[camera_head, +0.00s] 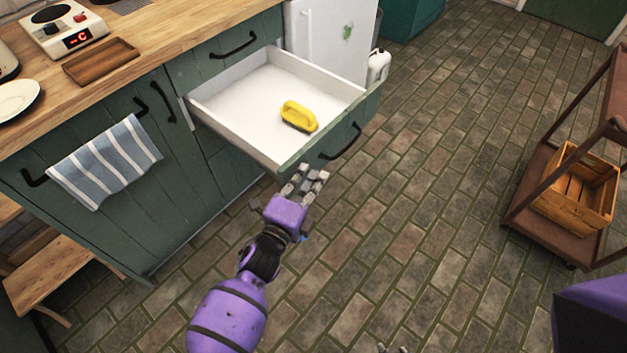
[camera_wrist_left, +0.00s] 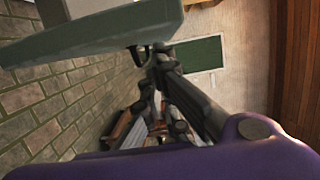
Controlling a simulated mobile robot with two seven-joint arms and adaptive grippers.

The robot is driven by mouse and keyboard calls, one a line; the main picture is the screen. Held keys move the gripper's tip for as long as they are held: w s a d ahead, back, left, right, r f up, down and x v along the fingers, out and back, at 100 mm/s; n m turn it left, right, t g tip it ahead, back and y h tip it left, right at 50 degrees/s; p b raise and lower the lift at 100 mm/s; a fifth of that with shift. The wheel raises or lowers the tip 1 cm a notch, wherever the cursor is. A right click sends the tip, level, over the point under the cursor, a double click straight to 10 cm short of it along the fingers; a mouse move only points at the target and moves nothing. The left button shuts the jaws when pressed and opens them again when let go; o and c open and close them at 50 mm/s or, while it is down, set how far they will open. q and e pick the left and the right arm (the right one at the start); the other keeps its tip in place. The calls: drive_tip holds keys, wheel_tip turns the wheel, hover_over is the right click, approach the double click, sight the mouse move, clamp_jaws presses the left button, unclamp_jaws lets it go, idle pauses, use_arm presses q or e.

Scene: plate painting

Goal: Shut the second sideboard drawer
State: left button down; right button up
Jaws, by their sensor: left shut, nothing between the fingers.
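The second sideboard drawer (camera_head: 225,101) is pulled well out, below a shut top drawer (camera_head: 222,52). It has white inner walls, a green front and a black handle (camera_head: 341,144). A yellow brush-like thing with a dark underside (camera_head: 298,116) lies in it. My left gripper (camera_head: 312,175) is shut and empty, just in front of the drawer front and left of the handle; I cannot tell if it touches. In the left wrist view the drawer front (camera_wrist_left: 95,35) is close beside the fingers. Only what look like tips of my right gripper (camera_head: 393,349) show at the bottom edge.
The wooden worktop (camera_head: 165,38) carries a scale, a tray and a plate. A striped towel (camera_head: 104,160) hangs on the left door. A brown trolley (camera_head: 530,190) with a wooden crate (camera_head: 577,190) stands at the right. The brick floor between is clear.

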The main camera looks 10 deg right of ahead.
sight(210, 116)
drive_tip(key=shift+s, duration=0.2)
use_arm(q)
drive_tip(key=shift+w+a, duration=0.1)
use_arm(e)
drive_tip(key=shift+f, duration=0.1)
